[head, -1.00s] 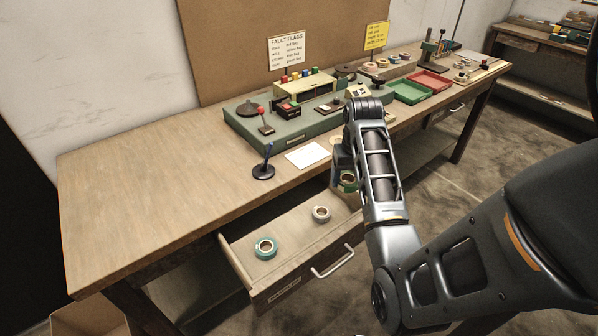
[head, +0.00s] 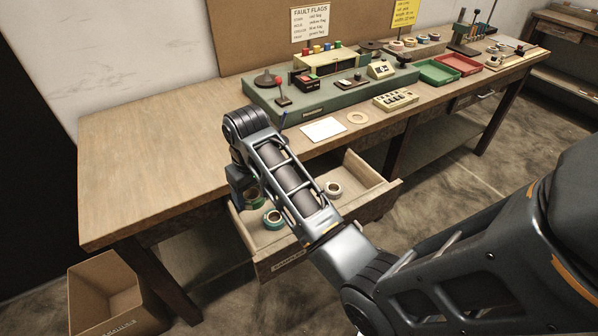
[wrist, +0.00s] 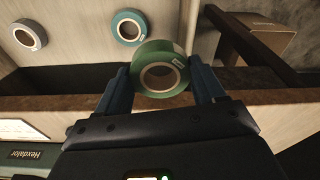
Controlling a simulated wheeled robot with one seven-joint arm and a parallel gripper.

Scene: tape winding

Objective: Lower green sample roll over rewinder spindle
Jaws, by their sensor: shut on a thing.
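My gripper (wrist: 160,88) is shut on a green tape roll (wrist: 142,58), which shows between its two fingers in the wrist view. In the head view the held roll (head: 255,200) shows partly behind my arm, at the left part of the open drawer. A green machine (head: 330,112) stands on the bench, far from the roll. On it are a dark disc with a raised centre (head: 267,79) at the left and a dark round part (head: 403,58) at the right. I cannot tell which is the rewinder spindle.
The drawer (head: 375,205) holds a teal-green roll (head: 272,222) and a whitish roll (head: 333,188). A white card (head: 323,130), a pale ring (head: 357,117) and a cream tray (head: 396,100) lie along the bench front. A cardboard box (head: 108,295) stands on the floor. The bench's left part is bare.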

